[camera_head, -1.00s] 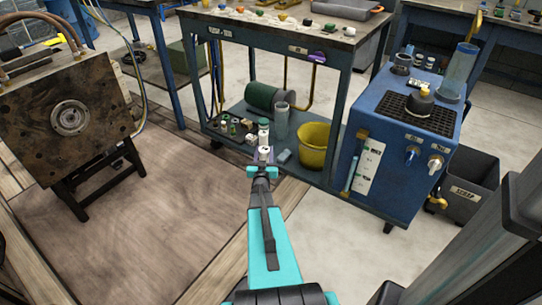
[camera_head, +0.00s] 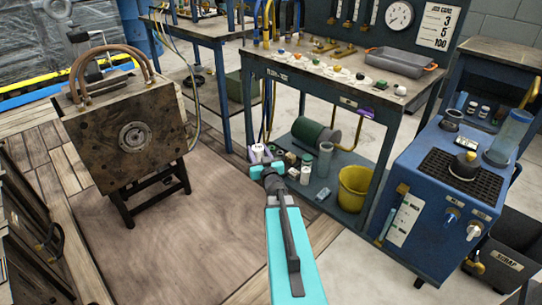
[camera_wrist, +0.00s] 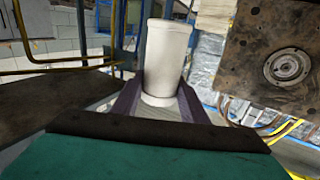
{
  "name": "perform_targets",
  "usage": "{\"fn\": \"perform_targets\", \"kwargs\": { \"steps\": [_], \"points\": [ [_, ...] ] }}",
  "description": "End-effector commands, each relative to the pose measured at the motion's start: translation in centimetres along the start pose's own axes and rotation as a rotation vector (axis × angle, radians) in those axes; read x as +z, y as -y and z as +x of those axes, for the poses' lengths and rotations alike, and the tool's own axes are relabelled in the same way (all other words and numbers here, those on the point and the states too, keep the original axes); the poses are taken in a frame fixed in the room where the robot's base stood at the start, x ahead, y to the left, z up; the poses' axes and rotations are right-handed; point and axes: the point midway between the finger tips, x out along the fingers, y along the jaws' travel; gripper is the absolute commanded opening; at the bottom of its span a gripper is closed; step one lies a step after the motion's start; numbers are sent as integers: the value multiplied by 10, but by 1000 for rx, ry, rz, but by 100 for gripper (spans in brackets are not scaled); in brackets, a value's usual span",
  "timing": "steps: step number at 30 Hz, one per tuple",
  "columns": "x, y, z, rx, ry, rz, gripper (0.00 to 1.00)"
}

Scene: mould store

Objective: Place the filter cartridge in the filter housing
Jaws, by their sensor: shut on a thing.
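My gripper (camera_wrist: 163,88) is shut on the filter cartridge, a plain white cylinder (camera_wrist: 170,55) standing between its two purple fingers in the wrist view. In the head view my gripper (camera_head: 262,158) shows small in front of the left end of the bench's lower shelf, with a bit of white at its tip. The blue unit (camera_head: 440,190) at the right carries a clear bluish cylinder (camera_head: 511,135) and a short grey open cup (camera_head: 452,119). I cannot tell which of these is the filter housing.
The bench (camera_head: 345,95) bears small parts and a grey tray (camera_head: 400,62). Its lower shelf holds a green drum (camera_head: 312,133), a grey cylinder (camera_head: 325,158) and a yellow bucket (camera_head: 354,188). A mould block (camera_head: 130,130) stands at left. The floor between is clear.

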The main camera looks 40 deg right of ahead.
Motion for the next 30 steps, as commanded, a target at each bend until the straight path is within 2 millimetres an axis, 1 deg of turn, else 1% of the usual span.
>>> {"fn": "perform_targets", "kwargs": {
  "steps": [1,5,11,14,15,17,18,23,27,29,30],
  "points": [
    [-15,10,-1,-26,-3,-1,15],
    [-38,36,-2,-98,-2,-2,15],
    [-78,83,-7,-231,-3,-2,15],
    [-101,112,-12,-315,-3,-2,15],
    [-112,125,-15,-355,-4,-2,15],
    [-127,146,-20,-416,-3,-2,15],
    [-137,160,-24,-458,-3,-1,15],
    [-173,214,-44,-630,-1,-1,15],
    [-202,260,-65,-779,-1,-1,15],
    [-212,279,-75,-843,-1,0,15],
    [-219,291,-83,-885,-1,-1,15]
  ]
}}
